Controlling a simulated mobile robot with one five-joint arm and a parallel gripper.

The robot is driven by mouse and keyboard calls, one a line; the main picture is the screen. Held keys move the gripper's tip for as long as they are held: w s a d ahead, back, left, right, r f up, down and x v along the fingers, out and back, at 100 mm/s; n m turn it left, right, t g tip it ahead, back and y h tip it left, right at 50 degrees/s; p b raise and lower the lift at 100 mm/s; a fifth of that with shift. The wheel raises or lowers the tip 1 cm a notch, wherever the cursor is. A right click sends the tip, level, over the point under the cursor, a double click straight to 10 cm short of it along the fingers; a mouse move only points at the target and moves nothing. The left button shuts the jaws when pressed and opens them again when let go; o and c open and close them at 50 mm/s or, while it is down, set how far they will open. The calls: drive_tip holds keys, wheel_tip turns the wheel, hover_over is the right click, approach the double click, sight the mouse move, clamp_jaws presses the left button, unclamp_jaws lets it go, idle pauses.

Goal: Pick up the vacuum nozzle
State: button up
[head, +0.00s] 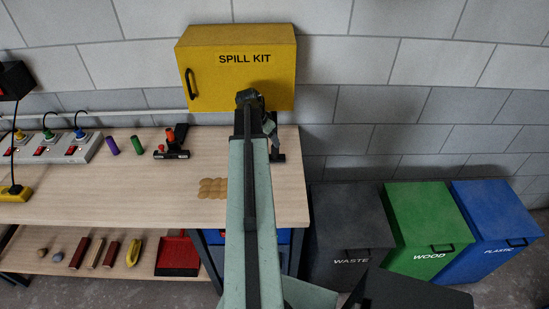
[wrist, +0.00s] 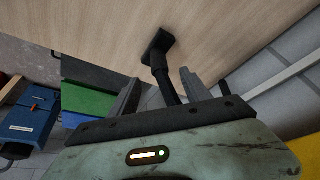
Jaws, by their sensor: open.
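The vacuum nozzle (wrist: 158,45) is black, with a wide flat foot on the wooden bench top and a tube rising toward my gripper (wrist: 160,78). In the wrist view its tube lies between my two open fingers, closer to the right one; I cannot tell whether they touch. In the head view the nozzle (head: 278,154) stands near the right end of the bench, partly hidden by my arm. My gripper (head: 250,98) is above and beside it there, its fingers hard to make out.
A yellow spill kit cabinet (head: 236,70) hangs on the wall close behind my gripper. A black tool with an orange part (head: 171,146), green and purple cylinders and a power strip (head: 55,148) stand further left. Tan discs (head: 212,188) lie near my arm. Bins (head: 350,225) stand right.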

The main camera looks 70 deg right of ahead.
sight(275, 153)
drive_tip(key=b+x, duration=0.2)
drive_tip(key=shift+f, duration=0.35)
drive_tip(key=b+x, duration=0.5)
drive_tip(key=shift+s+d+f, duration=0.1)
drive_tip(key=shift+s+d, duration=0.1)
drive_tip(key=shift+s, duration=0.1)
clamp_jaws()
